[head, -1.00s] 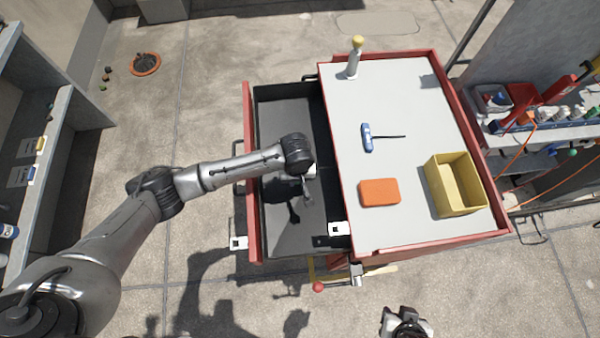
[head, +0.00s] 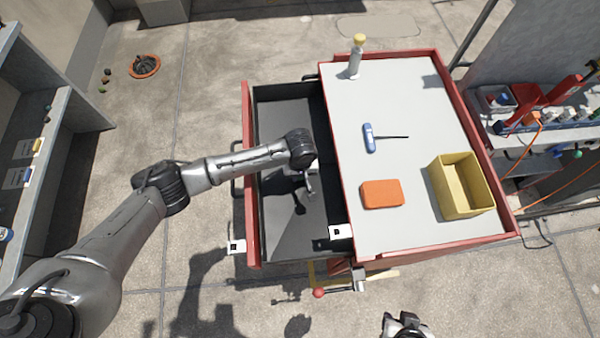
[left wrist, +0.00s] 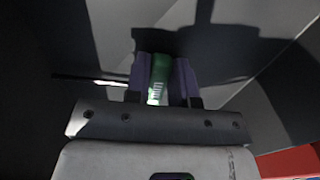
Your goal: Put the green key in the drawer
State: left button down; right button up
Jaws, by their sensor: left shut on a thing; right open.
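The drawer (head: 248,160) of the red cabinet stands pulled open to the left, with a dark interior. My left gripper (head: 311,186) is inside the outline of the open drawer, near its cabinet side, with its shadow on the drawer floor. In the left wrist view the gripper (left wrist: 161,80) is shut on the green key (left wrist: 158,80). The key's green handle sits between the fingers and a thin dark rod (left wrist: 92,79) sticks out to the left. In the head view the key is hidden or too small to tell. My right gripper (head: 405,328) is open at the bottom edge.
On the grey cabinet top (head: 410,90) are a blue-handled key (head: 369,138), an orange block (head: 382,193), a yellow bin (head: 461,186) and a white bottle with a yellow top (head: 355,58).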

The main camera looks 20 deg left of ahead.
pick_arm(q)
jog(key=shift+f, duration=0.15)
jog(key=c, duration=1)
grip_release()
notch_tip(320, 180, up, 12)
jog(key=p, duration=0.3)
